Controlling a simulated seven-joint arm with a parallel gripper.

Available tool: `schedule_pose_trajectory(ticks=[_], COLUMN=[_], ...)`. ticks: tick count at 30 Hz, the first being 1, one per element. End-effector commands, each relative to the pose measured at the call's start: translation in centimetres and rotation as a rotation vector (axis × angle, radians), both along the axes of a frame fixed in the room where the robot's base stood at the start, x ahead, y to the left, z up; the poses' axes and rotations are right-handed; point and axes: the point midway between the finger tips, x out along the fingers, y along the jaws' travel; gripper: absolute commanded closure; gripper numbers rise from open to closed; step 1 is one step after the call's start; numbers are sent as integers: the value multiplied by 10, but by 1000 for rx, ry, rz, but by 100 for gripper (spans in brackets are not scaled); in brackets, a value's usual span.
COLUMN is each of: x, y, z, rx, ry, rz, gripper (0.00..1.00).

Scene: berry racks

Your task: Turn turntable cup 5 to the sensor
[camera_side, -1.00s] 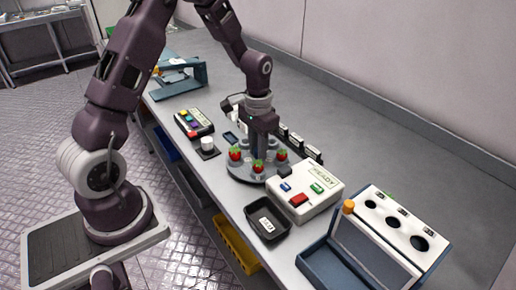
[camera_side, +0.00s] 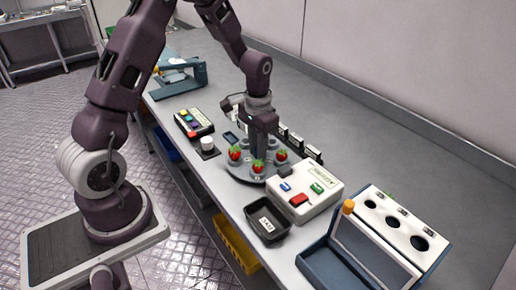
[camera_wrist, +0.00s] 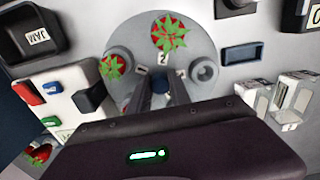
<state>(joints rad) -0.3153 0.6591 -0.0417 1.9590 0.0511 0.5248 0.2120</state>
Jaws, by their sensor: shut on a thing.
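There, one strawberry (camera_wrist: 170,33) sits at the top and another (camera_wrist: 112,67) at the left. An empty cup (camera_wrist: 204,70) is at the right. Small number labels lie around the hub; one reads 2 (camera_wrist: 164,59), and I cannot make out a 5. My gripper (camera_side: 259,158) points down at the turntable's middle. Its fingers (camera_wrist: 162,92) are shut on the dark blue centre knob (camera_wrist: 160,84).
A white control box (camera_side: 318,190) with coloured buttons adjoins the turntable; a dark block (camera_wrist: 90,97) projects from it towards the disc. A black tray (camera_side: 267,222) lies in front. A blue-and-white rack (camera_side: 400,228) stands at right. Small boxes (camera_side: 298,143) line the back.

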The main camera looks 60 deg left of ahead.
Motion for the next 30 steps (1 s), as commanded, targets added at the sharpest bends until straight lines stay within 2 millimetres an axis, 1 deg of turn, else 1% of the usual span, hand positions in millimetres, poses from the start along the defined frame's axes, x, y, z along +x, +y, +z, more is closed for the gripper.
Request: schedule_pose_trajectory(ticks=[8, 30], x=[1, 1], y=[1, 1], z=[1, 1], rx=[1, 2], ry=[-3, -3], rz=[-92, -451], gripper=[100, 100])
